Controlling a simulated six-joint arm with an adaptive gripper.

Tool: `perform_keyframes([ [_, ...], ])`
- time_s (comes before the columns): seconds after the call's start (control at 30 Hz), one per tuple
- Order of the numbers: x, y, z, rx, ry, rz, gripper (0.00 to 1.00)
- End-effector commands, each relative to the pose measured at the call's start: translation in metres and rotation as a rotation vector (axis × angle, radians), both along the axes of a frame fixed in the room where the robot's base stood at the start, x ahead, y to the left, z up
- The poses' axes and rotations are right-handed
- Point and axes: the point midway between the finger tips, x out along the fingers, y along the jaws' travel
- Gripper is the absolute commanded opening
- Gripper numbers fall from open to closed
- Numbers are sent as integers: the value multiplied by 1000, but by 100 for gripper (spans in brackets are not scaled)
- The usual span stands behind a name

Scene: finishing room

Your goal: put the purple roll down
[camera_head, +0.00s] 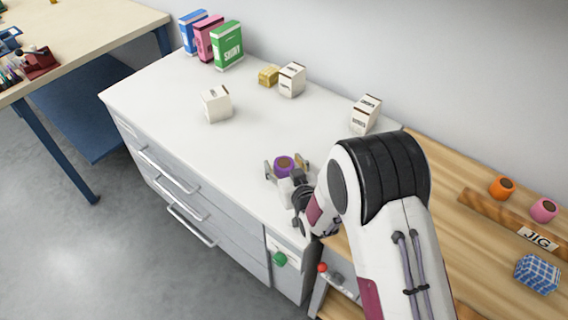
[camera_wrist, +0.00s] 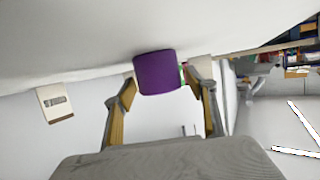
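The purple roll (camera_head: 284,164) is upright, with a brown core showing at its top, over the white counter (camera_head: 160,95) near its front edge. I cannot tell for sure whether its base touches the counter. It also shows in the wrist view (camera_wrist: 158,74), between the fingertips. My gripper (camera_head: 286,167) is around the roll with one finger on each side. In the wrist view my gripper (camera_wrist: 160,84) has its fingers spread wider than the roll, and a thin gap shows at the right finger. The fingers look open.
White boxes (camera_head: 216,103) (camera_head: 291,79) (camera_head: 366,113), a yellow block (camera_head: 268,75) and upright cartons (camera_head: 227,45) stand on the counter. At right, a wooden bench holds an orange roll (camera_head: 501,188), pink roll (camera_head: 543,210), jig (camera_head: 520,225) and blue checked block (camera_head: 537,274). The counter's middle is clear.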

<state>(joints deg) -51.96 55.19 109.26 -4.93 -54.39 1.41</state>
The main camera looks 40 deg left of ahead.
Motion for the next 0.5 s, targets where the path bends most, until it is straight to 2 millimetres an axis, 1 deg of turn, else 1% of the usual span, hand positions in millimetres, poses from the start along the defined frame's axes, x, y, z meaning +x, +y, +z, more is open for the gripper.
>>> perform_keyframes([
  [0.3,0,0,4,1,-1,0,56],
  [0.5,-6,-9,6,-2,1,0,56],
])
